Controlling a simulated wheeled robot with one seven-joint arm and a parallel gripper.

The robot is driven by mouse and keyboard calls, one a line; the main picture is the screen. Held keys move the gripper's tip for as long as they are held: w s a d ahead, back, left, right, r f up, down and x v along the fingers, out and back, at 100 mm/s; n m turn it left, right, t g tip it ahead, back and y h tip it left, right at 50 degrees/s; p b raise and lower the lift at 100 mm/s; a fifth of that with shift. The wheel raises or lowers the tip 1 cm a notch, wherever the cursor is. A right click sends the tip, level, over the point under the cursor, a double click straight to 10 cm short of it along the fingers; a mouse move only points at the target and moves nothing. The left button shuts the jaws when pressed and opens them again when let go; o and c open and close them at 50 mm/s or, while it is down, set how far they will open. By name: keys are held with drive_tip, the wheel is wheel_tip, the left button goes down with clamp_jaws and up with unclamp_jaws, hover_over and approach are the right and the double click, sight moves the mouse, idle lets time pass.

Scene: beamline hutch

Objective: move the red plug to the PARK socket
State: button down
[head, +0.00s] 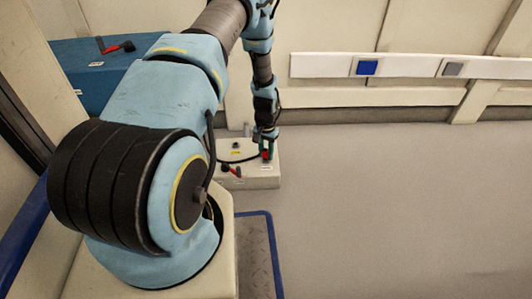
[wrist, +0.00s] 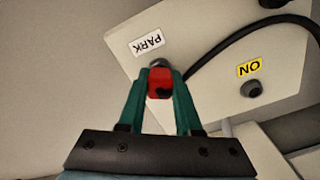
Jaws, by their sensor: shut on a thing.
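The red plug (wrist: 160,85) is between the green fingers of my gripper (wrist: 160,88), which is shut on it. In the head view, my gripper (head: 267,149) and the red plug (head: 266,155) are over the right part of a pale box (head: 262,182). The white PARK label (wrist: 148,42) is just beyond the plug in the wrist view. A dark round part (wrist: 159,63) shows at the plug's far end, by the label; I cannot tell whether the plug is seated there. The ON socket (wrist: 251,89) looks empty beside its yellow label (wrist: 249,68).
A black cable (wrist: 230,42) arches over the box. A red-handled lever (head: 231,168) is at the box's front left. A blue cabinet (head: 82,65) with another red lever (head: 117,47) stands at the back left. The floor (head: 390,200) to the right is clear.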

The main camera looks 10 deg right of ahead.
drive_tip(key=c, duration=0.5)
unclamp_jaws()
wheel_tip(320, 180, up, 11)
drive_tip(key=p, duration=0.4)
drive_tip(key=s+a+r+n+p, duration=0.15)
drive_tip(key=a+r, duration=0.25)
drive_tip(key=r, duration=0.5)
drive_tip(key=s+a+r+n, duration=0.1)
drive_tip(key=s+a+r, duration=0.25)
drive_tip(key=r, duration=0.65)
drive_tip(key=s+a+r+n+t+p, duration=0.1)
drive_tip(key=s+a+r+n, duration=0.1)
drive_tip(key=s+a+r, duration=0.35)
drive_tip(key=s+a+r+n+t+p, duration=0.1)
drive_tip(key=s+a+r, duration=0.1)
drive_tip(key=s+r, duration=0.65)
wheel_tip(320, 180, up, 36)
drive_tip(key=p, duration=3.7)
drive_tip(key=shift+w+r, duration=0.15)
